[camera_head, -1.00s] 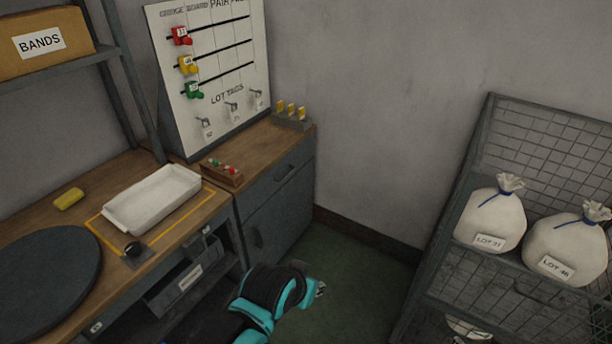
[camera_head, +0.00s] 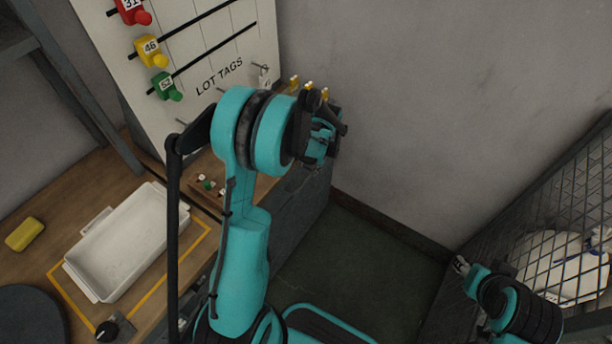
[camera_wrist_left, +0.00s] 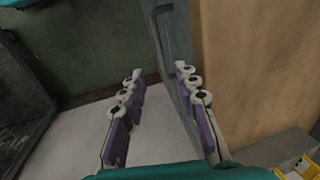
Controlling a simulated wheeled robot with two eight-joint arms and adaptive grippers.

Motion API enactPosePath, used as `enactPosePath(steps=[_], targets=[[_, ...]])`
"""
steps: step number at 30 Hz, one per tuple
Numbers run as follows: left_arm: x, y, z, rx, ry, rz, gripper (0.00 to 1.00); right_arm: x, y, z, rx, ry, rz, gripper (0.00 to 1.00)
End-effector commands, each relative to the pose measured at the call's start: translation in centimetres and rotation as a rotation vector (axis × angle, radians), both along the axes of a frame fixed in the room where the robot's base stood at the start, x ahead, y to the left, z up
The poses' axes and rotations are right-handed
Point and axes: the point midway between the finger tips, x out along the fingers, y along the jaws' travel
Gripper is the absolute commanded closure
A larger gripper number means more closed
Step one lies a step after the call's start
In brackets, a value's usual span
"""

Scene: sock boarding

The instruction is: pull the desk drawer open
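The desk drawer is at the top of the grey cabinet (camera_head: 297,207); my left arm hides much of its front in the head view. The left wrist view shows the grey front (camera_wrist_left: 184,28) edge-on, with a dark bar handle (camera_wrist_left: 160,40) standing out from it. My left gripper (camera_head: 328,135) is above the far right end of the cabinet. In the left wrist view its fingers (camera_wrist_left: 157,76) are apart with nothing held between them, and the handle lies beyond the fingertips. My right gripper (camera_head: 460,264) is low at the right, near the rack; its finger opening is unclear.
A white tray (camera_head: 122,243) and a yellow block (camera_head: 25,234) lie on the wooden bench at left. A board with lot tags (camera_head: 205,45) stands behind the cabinet. A mesh rack (camera_head: 570,215) with a white sack (camera_head: 560,270) is at right. Green floor (camera_head: 345,250) lies between.

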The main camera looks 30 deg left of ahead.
Motion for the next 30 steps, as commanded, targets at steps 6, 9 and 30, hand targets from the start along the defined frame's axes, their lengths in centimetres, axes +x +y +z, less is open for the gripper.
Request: enactPosePath(steps=[6,9,30], targets=[[0.2,0.6,-2.4,0.002,0.018,0.002,0.69,0.0,0.0,-0.6,0.000,0.000,0.000,0.60],[0.2,0.9,-4.1,0.002,0.017,0.000,0.69,0.0,0.0,-1.4,0.000,0.000,0.000,0.60],[0.3,1.9,-8.6,0.002,0.016,0.001,0.77,0.0,0.0,-3.2,0.000,0.000,0.000,0.60]])
